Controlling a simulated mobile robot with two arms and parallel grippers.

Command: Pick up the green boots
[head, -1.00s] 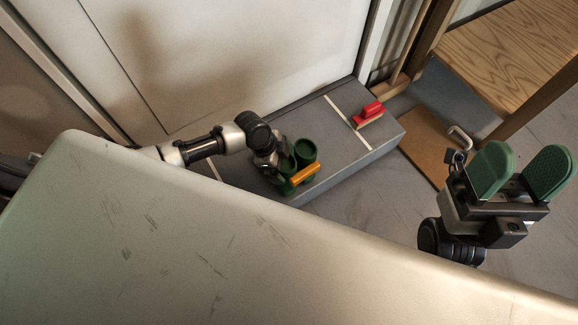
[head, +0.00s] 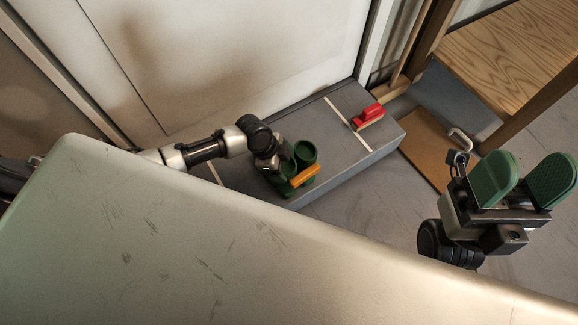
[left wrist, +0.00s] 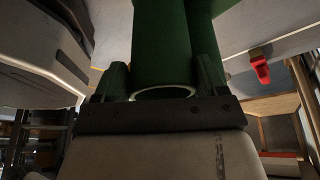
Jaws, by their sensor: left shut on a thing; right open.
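The green boots (head: 306,153) stand upright, side by side, on the grey step near the middle of the head view. An orange bar (head: 305,175) crosses their front. My left gripper (head: 276,164) is at their left side, shut on the nearer boot. In the left wrist view, a green boot shaft (left wrist: 160,45) with a pale-rimmed opening lies between the two fingers of the left gripper (left wrist: 161,82). The second boot shows beside it. The lower parts of the boots are partly hidden in the head view. My right gripper (head: 524,183) is open and empty at the right.
The grey step (head: 335,160) has white lines and runs along a pale wall. A red-handled brush (head: 369,117) lies on it, right of the boots. A brown board (head: 432,143) with a metal handle and a wooden table (head: 510,50) stand further right.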

